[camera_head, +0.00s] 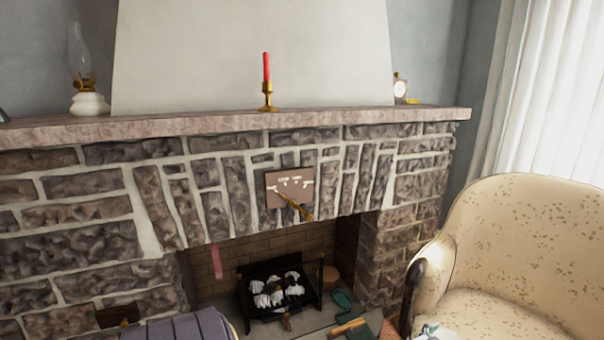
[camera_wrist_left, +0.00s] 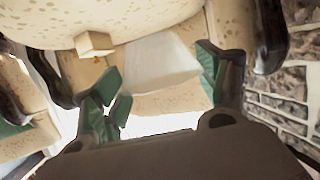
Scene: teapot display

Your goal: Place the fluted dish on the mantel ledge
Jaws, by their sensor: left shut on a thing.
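In the left wrist view my left gripper (camera_wrist_left: 160,97) has its green-padded fingers on either side of a pale, whitish thing (camera_wrist_left: 158,62). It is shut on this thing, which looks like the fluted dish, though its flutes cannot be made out. The mantel ledge (camera_head: 200,126) runs across the top of the stone fireplace in the head view. Neither gripper can be made out in the head view, and my right gripper is in neither view.
An oil lamp (camera_head: 88,103), a red candle in a brass holder (camera_head: 267,95) and a small clock (camera_head: 400,90) stand on the ledge, with bare stretches between them. A cream armchair (camera_head: 510,240) stands at the right. The firebox holds a grate (camera_head: 278,292).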

